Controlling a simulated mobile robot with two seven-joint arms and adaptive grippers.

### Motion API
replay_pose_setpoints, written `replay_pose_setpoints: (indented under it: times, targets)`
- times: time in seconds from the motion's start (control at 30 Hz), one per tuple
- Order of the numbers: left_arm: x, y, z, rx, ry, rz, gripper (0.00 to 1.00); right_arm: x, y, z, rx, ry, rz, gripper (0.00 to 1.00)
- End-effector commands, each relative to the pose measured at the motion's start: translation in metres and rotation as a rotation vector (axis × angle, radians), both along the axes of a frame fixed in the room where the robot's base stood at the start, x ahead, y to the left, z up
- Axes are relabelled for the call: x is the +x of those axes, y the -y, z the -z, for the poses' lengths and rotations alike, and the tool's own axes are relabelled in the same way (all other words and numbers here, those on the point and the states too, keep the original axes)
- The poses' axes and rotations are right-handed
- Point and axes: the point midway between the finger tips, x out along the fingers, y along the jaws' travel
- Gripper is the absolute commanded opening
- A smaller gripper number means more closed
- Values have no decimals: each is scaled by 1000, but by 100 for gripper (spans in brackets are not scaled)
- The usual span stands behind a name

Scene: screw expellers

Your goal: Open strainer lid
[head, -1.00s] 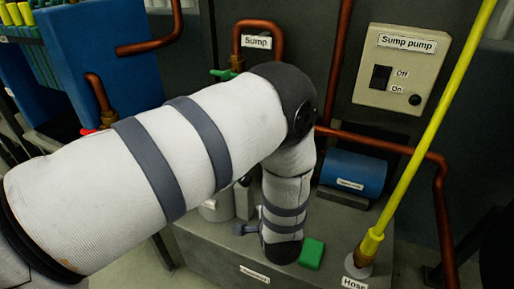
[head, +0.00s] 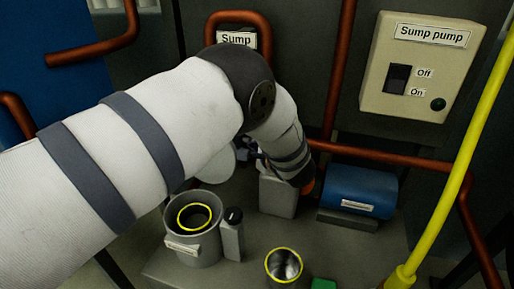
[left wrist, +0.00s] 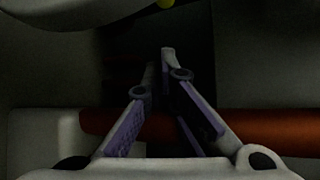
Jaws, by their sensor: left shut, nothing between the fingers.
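The strainer (head: 194,243) is a grey cylinder with a small label, below my left forearm in the head view. Its top is open, and a yellow ring shows inside. A pale rounded plate (head: 218,166), apparently its lid, stands raised behind the opening, partly hidden by my arm. My left gripper (head: 245,153) is small and dark in the head view, just right of this plate. I cannot tell whether they touch. In the left wrist view the gripper (left wrist: 167,58) has its fingers drawn together with nothing between them. My right gripper is out of view.
A metal cup with a yellow rim (head: 284,265) stands right of the strainer, near a green block (head: 323,284). A blue motor (head: 361,191), copper pipes (head: 414,160) and the sump pump switch box (head: 414,68) lie to the right. A yellow hose (head: 450,180) crosses the right side.

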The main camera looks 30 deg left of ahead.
Motion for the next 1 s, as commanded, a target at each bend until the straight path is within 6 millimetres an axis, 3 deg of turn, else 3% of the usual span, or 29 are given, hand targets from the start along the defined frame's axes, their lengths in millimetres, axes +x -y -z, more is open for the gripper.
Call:
replay_pose_setpoints:
  times: [0.17,0.23,0.4,0.83,1.0]
  targets:
    - [19,-31,16,1,0,-3,0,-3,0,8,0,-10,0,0]
    - [5,-27,0,1,-1,2,0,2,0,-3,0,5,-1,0]
    - [-13,-27,-7,1,1,1,0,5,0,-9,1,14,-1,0]
    - [-19,-27,-7,0,1,1,0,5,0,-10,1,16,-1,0]
    - [-28,-24,-24,1,4,0,0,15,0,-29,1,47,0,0]
